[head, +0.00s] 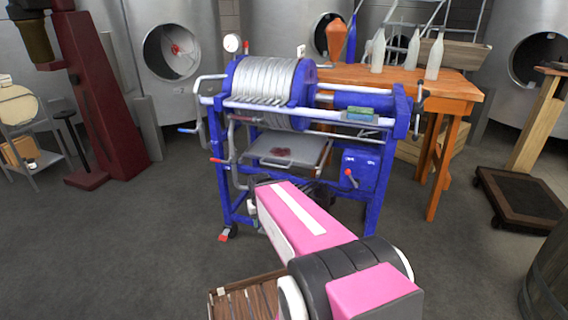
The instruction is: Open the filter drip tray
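The filter drip tray (312,152) is a shallow grey metal tray with a dark red stain. It sits in the blue filter press frame (225,185), below the stack of pale filter plates (262,78). A bar handle shows along its front edge, facing me. Part of the tray's top surface is visible under the plates; how far it is slid out I cannot tell. My pink and black arm reaches up from the bottom toward the press, ending in the picture below the tray.
The press has red-tipped valve levers at its left and a blue box (362,172) with a red-tipped lever at right. An orange table (458,88) with bottles stands behind. A wooden slatted crate (242,303) lies low in front.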

